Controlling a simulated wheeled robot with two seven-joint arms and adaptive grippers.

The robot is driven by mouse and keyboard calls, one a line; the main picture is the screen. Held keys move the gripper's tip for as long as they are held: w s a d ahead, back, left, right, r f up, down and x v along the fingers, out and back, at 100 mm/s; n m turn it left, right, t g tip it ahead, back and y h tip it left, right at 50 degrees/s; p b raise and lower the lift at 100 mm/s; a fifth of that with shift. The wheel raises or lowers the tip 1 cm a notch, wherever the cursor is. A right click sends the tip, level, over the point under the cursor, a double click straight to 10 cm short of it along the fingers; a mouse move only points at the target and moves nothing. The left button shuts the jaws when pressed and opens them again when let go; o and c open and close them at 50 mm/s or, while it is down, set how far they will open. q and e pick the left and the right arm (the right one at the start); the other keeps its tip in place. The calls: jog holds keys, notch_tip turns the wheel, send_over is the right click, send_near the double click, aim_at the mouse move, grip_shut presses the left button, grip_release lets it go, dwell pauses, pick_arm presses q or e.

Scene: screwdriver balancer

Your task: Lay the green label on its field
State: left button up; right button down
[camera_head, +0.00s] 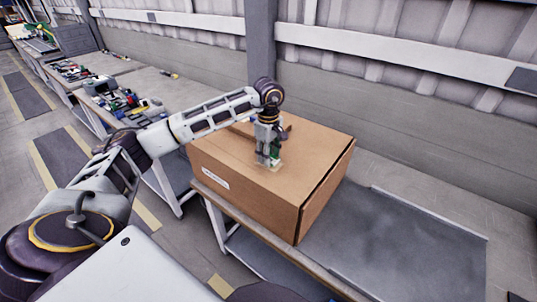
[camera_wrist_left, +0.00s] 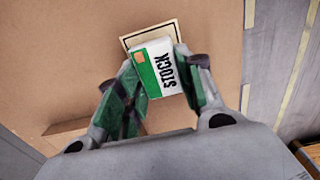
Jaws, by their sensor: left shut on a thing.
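The green label (camera_wrist_left: 160,68), green and white with the word STOCK, is between the fingers of my left gripper (camera_wrist_left: 162,80) in the left wrist view. The gripper is shut on it. Its field (camera_wrist_left: 150,35) is a pale rectangle with a dark outline on top of the cardboard box (camera_head: 235,160). The label covers much of the field in this view and is turned slightly against it. In the head view my left gripper (camera_head: 268,160) points down over the box top. I cannot tell whether the label touches the box. My right gripper is not in view.
The box stands on a workbench with a bare grey surface (camera_head: 400,245) to its right. A white sticker (camera_head: 215,178) is on its front side. Several tools and small parts (camera_head: 125,100) lie on benches at the upper left. A wall runs behind.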

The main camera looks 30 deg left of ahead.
pick_arm(q)
jog(key=shift+f+b, duration=0.3)
jog(key=shift+f, duration=0.05)
dwell(1.0)
jog(key=o, duration=0.8)
jog(key=shift+o, duration=0.2)
jog(key=shift+r, duration=0.1)
notch_tip(320, 180, up, 12)
dwell(0.4)
dwell(0.7)
